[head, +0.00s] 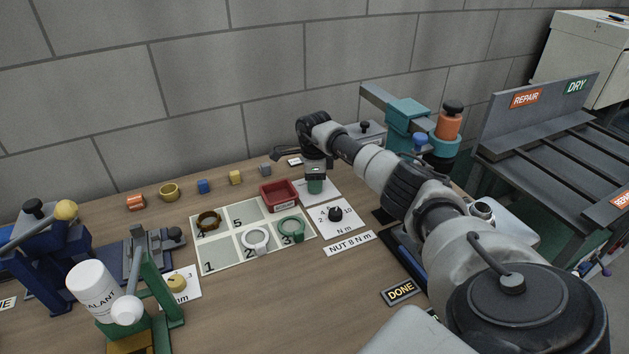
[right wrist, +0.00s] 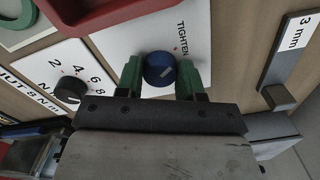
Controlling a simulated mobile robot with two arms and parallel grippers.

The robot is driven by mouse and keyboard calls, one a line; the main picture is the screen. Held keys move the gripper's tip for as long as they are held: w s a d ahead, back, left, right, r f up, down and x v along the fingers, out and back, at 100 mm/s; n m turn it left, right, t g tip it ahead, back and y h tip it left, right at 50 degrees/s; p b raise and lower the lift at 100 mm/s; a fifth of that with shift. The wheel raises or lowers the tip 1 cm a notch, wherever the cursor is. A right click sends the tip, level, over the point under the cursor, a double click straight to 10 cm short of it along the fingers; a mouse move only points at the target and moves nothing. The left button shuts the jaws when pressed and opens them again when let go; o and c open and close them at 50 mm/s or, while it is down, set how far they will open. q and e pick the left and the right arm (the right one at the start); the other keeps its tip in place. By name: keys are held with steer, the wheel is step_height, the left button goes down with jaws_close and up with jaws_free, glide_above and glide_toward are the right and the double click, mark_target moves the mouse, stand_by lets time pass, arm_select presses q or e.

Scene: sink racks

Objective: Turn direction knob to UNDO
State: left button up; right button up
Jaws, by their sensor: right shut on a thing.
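The direction knob (right wrist: 158,68) is a round blue knob with a pale pointer line, on a white plate (right wrist: 196,20) in the right wrist view. The word TIGHTEN and a small red mark show beside it; no UNDO label is visible, so that part of the plate is hidden. The pale line slants up and to the right in that view. My right gripper (right wrist: 160,76) has its green fingers on both sides of the knob and is shut on it. In the head view the right gripper (head: 316,184) hides the knob. My left gripper is not in view.
A black torque dial (head: 335,213) with numbers stands close by, above a NUT 8 N m label (head: 349,243). A red tray (head: 279,194) sits left of the gripper. A numbered mat (head: 222,262) holds rings.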

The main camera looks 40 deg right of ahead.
steer(key=shift+m, duration=0.4)
steer(key=m, duration=0.3)
steer(key=shift+r, duration=0.1)
steer(key=m+p, duration=0.1)
steer(key=m, duration=0.2)
steer(key=shift+m, duration=0.3)
steer(key=m+p, duration=0.1)
steer(key=m, duration=0.2)
steer(key=shift+d, duration=0.1)
steer(key=shift+m+p, duration=0.5)
steer(key=shift+m, duration=1.2)
steer(key=o, duration=0.9)
step_height(320, 180, up, 11)
steer(key=shift+f, duration=0.1)
